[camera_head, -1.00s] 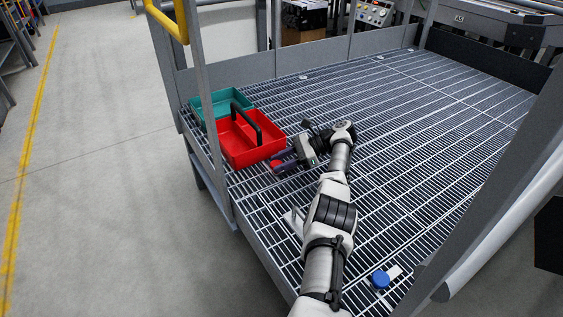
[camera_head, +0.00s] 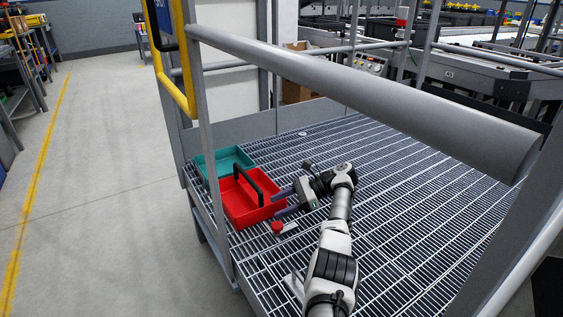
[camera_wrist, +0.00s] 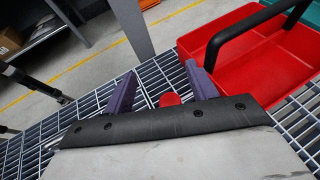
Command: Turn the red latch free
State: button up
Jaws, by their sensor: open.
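The red latch (camera_head: 277,227) is a small red knob on a pale plate, low on the catwalk grating near its left edge. In the wrist view its red top (camera_wrist: 170,99) shows between my fingers, partly hidden by the gripper's dark front edge. My gripper (camera_head: 276,204) is open, with its purple fingers spread and pointing left. In the head view it sits above and behind the latch, apart from it. In the wrist view the gripper (camera_wrist: 160,76) holds nothing. I cannot tell which way the latch is turned.
A red tray with a black handle (camera_head: 256,213) stands close to the fingers, and a teal tray (camera_head: 222,154) lies behind it. A thick grey rail (camera_head: 370,85) crosses above the grating. Grating to the right of my arm is clear.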

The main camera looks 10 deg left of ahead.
notch_tip(320, 180, up, 12)
jog(key=p, duration=0.6)
